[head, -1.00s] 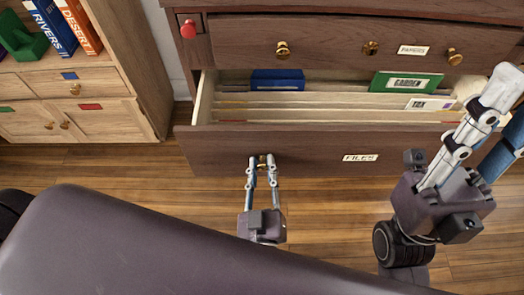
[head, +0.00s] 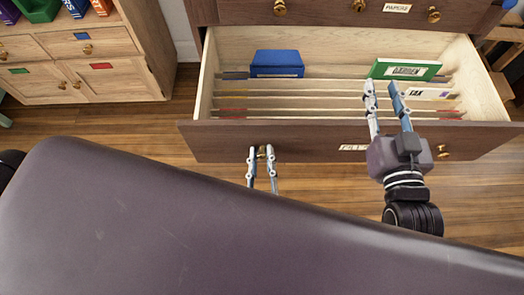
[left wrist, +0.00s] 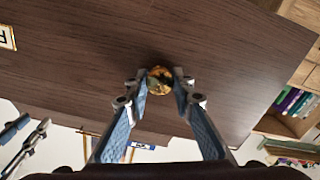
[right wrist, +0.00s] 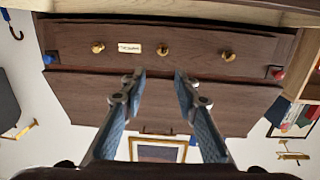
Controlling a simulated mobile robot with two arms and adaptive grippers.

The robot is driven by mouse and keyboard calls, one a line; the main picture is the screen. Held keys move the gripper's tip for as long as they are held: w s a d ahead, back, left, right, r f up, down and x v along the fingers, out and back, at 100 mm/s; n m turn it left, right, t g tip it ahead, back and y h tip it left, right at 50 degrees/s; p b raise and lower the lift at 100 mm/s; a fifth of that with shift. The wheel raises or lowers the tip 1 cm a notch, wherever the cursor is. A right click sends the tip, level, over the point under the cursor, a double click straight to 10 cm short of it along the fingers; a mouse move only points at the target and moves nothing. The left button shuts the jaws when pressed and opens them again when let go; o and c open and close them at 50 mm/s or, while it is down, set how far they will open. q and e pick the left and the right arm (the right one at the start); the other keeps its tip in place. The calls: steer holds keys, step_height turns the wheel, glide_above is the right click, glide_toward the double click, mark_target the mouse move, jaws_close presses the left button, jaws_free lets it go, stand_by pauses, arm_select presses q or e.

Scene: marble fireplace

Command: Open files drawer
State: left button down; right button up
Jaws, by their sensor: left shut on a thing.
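The files drawer (head: 300,137) stands well open in the head view, with folders, a blue box (head: 277,63) and a green item (head: 404,70) inside. Its white label (head: 353,148) is partly covered by my right arm. My left gripper (head: 261,153) is shut on the drawer's left brass knob (left wrist: 160,80), which shows between its fingers in the left wrist view. My right gripper (head: 384,90) is over the drawer's front edge at the right. Its fingers are apart with nothing between them, also in the right wrist view (right wrist: 158,78). A second brass knob (head: 442,152) is at the right.
The papers drawer (head: 350,12) above is closed, with several brass knobs. A wooden cabinet (head: 125,45) with books on it stands at the left. Wooden floor (head: 120,124) shows between the furniture and my body.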

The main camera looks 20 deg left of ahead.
arm_select(q)
steer(key=shift+s+d, duration=0.1)
steer(key=shift+s, duration=0.4)
arm_select(e)
steer(key=shift+s+d+f+g, duration=0.15)
steer(key=shift+s+f+g, duration=0.15)
steer(key=shift+f, duration=0.3)
steer(key=shift+s+d+f+g, duration=0.15)
steer(key=shift+s+f+g, duration=0.15)
steer(key=shift+f, duration=0.3)
arm_select(q)
steer(key=c, duration=1.6)
jaws_free()
